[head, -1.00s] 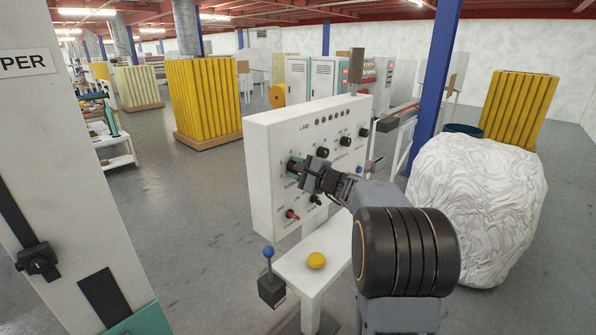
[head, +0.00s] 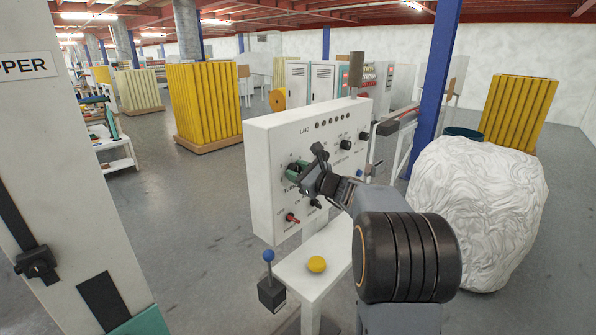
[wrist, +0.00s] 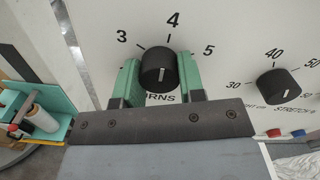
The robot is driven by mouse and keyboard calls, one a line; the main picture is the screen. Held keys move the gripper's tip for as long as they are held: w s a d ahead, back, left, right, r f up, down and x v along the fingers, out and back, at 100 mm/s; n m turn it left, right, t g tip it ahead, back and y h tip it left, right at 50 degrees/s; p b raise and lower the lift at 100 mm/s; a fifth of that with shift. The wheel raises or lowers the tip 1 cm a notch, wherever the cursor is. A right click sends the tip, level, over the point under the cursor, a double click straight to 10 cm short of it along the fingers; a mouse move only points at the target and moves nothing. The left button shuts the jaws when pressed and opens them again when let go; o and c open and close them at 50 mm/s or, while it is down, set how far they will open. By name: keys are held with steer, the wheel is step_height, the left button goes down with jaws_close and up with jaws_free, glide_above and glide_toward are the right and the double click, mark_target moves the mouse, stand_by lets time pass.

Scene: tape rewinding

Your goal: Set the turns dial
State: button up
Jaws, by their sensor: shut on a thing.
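The turns dial (wrist: 157,70) is a black knob with a white pointer line on the white panel (wrist: 93,30). The numbers 3, 4 and 5 show around it, and the pointer line stands close to the direction of 4. My gripper (wrist: 159,82) is shut on the dial, with one green finger on each side. The lettering below the dial is partly hidden by the fingers, leaving "RNS" readable. In the head view my gripper (head: 297,170) is at the left part of the panel and hides most of the dial.
A stretch dial (wrist: 278,85) is right of the turns dial. A red knob (head: 292,218) is lower on the panel. A yellow button (head: 316,264) and a blue-tipped lever (head: 268,257) stand below. A white wrapped bale (head: 475,210) is right of my arm.

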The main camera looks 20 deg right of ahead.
steer(key=shift+r+m, duration=0.1)
steer(key=shift+m, duration=0.2)
stand_by(0.4)
steer(key=o, duration=0.9)
steer(key=b+v, duration=0.3)
steer(key=v, duration=1)
steer(key=shift+s+d, duration=0.1)
steer(key=shift+s, duration=0.3)
